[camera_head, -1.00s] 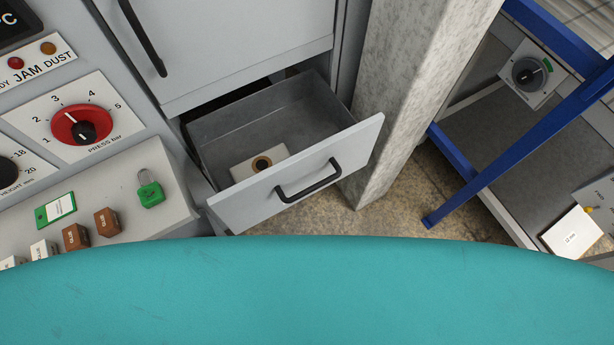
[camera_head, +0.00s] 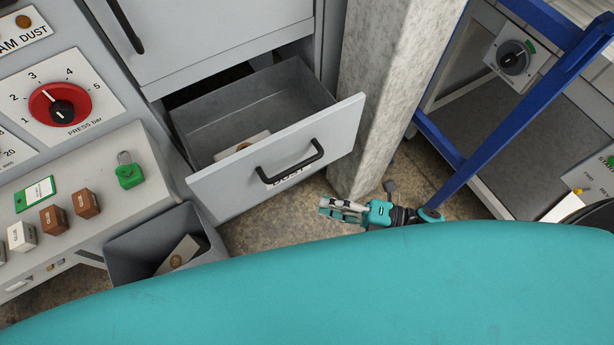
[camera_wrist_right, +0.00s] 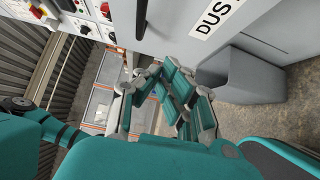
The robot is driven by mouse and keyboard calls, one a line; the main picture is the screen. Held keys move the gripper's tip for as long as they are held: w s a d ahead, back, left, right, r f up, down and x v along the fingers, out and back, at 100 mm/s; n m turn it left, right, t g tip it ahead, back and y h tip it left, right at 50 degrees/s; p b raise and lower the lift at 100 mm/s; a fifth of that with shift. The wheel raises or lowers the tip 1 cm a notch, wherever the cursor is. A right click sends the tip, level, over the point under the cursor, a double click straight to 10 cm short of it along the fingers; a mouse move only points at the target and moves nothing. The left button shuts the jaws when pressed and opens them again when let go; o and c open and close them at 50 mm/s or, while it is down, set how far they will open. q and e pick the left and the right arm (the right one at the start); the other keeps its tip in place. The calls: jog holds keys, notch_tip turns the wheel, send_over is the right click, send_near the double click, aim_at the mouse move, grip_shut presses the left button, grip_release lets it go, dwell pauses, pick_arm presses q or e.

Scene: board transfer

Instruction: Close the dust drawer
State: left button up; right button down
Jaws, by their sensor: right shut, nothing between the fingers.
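The dust drawer (camera_head: 240,180) stands pulled out below a closed grey front, with a black handle (camera_head: 290,162) and a partly hidden label on its face. A small pale block with a brownish round part lies inside, mostly hidden by the drawer front. My right gripper (camera_head: 328,207) is shut and empty, in front of and to the right of the drawer, apart from it. In the right wrist view, the closed fingers (camera_wrist_right: 165,92) are near the lower end of the black handle (camera_wrist_right: 141,20), left of the "DUS" label (camera_wrist_right: 214,13). My left gripper is out of view.
A grey bin (camera_head: 135,245) with a block in it stands left of the drawer, below the control panel. A concrete pillar (camera_head: 385,100) rises close to the drawer's right side. A blue frame (camera_head: 510,105) stands farther right. My teal body covers the bottom.

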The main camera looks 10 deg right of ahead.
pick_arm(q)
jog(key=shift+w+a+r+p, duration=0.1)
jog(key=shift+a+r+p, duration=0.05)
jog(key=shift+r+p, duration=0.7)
pick_arm(e)
jog(key=w+d+x, duration=0.1)
jog(key=w+x, duration=0.1)
jog(key=x, duration=1)
jog(key=shift+w+d, duration=0.2)
jog(key=shift+w, duration=0.1)
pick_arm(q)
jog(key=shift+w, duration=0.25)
